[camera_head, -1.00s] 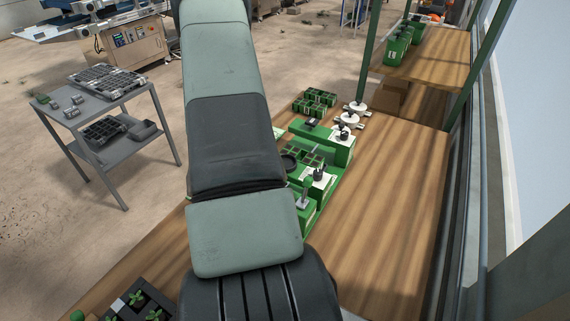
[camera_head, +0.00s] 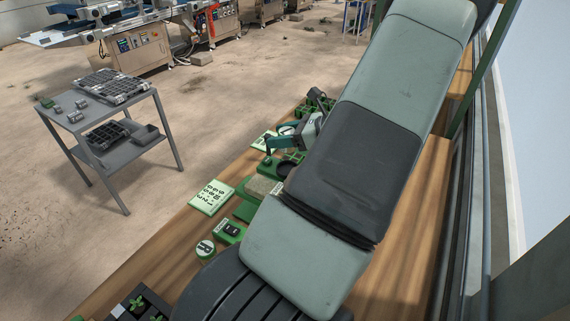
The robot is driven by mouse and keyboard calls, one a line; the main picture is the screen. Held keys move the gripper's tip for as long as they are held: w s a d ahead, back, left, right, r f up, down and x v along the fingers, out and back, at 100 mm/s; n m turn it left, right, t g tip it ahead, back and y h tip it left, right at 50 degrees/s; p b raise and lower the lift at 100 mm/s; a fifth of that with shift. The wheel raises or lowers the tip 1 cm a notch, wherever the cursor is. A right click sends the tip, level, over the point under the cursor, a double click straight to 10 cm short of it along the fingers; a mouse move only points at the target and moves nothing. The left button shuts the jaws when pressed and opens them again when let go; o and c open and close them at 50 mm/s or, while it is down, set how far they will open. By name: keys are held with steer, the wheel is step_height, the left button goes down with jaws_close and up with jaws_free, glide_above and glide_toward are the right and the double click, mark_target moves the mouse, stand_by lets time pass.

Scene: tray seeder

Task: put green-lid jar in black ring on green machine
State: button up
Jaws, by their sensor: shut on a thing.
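The green machine (camera_head: 247,209) stands on the wooden bench, its right side hidden behind my arm. Its black ring (camera_head: 286,168) shows as a dark round shape close to the left edge of my arm. My gripper (camera_head: 270,146) reaches out from behind the arm, above the far left part of the machine, a little up and left of the ring. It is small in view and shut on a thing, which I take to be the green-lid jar. The jar itself is not clear, as fingers and machine parts overlap there.
A green-and-white card with lettering (camera_head: 211,197) lies on the bench left of the machine. A round white-faced piece (camera_head: 205,249) and a seedling tray (camera_head: 140,303) are nearer. A grey cart (camera_head: 72,105) stands on the floor at left. My arm covers much of the bench.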

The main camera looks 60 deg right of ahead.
step_height(320, 180, down, 8)
steer(key=shift+r, duration=0.15)
stand_by(0.4)
steer(key=o, duration=1.1)
steer(key=v, duration=1.2)
steer(key=shift+r, duration=0.15)
steer(key=shift+w, duration=0.1)
